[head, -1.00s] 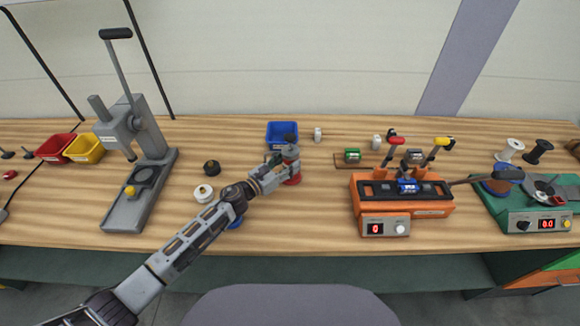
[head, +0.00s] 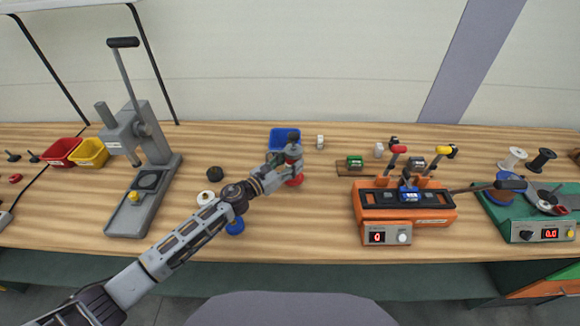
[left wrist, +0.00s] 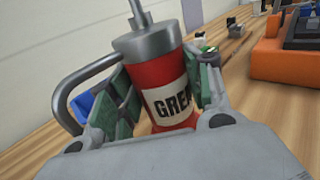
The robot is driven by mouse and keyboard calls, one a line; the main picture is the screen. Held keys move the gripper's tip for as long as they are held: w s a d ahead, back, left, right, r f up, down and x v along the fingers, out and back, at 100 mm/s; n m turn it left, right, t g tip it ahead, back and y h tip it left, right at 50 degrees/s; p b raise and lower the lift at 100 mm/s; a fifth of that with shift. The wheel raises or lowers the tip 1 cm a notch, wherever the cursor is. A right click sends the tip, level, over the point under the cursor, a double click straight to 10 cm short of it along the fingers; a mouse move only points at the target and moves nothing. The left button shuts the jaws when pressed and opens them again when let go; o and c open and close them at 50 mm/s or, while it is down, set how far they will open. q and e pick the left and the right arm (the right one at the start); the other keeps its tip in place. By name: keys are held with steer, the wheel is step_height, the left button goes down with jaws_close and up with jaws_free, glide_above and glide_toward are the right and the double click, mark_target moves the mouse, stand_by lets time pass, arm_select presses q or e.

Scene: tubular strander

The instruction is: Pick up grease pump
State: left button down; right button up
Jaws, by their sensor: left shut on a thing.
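The grease pump (left wrist: 160,82) is a red cylinder with a grey metal top, a curved side handle and a white label reading "GRE". It fills the middle of the left wrist view, tilted a little in that picture. My left gripper (left wrist: 158,95) is shut on it, with a green-padded finger on each side of the red body. In the head view the left gripper (head: 283,168) is behind the front edge, with the pump's red base (head: 295,181) showing below it. Whether the base touches the table cannot be told. My right gripper is not in view.
A blue bin (head: 284,138) stands just behind the pump. An orange machine (head: 440,212) is to the right, and a grey lever press (head: 135,205) to the left. White and black spools (head: 206,197) lie nearby. Bare table lies between pump and orange machine.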

mark_target(291, 148)
arm_select(q)
step_height(291, 148, up, 6)
steer(key=shift+f+p, duration=0.1)
steer(key=shift+p, duration=0.65)
steer(key=shift+r, duration=0.5)
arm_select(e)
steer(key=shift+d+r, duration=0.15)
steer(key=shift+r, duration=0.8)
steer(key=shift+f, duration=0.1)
